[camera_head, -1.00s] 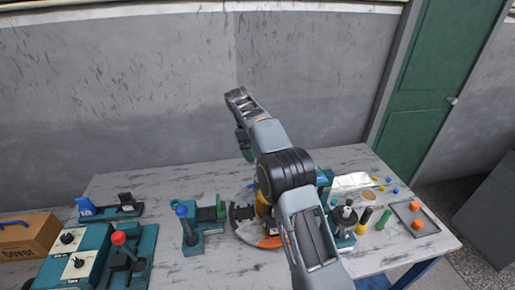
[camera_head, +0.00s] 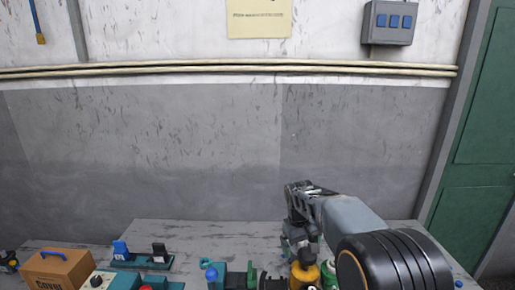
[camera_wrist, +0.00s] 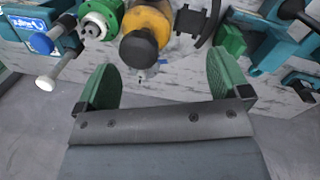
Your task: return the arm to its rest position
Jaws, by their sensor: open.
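My arm (camera_head: 350,217) rises from the lower right of the head view, with its black ribbed joint closest to the camera. It is bent over the workbench (camera_head: 215,232). My gripper (camera_wrist: 162,65) shows in the wrist view with its two green finger pads wide apart. Nothing is held between them. In the head view the fingers cannot be made out clearly among the arm links and the parts behind.
A yellow and black part (camera_wrist: 146,33) stands beyond the fingers, beside a green and silver fitting (camera_wrist: 99,20). Teal fixtures (camera_wrist: 285,48) flank them. A cardboard box (camera_head: 58,268) is at the lower left. The grey wall (camera_head: 190,150) behind the bench is bare.

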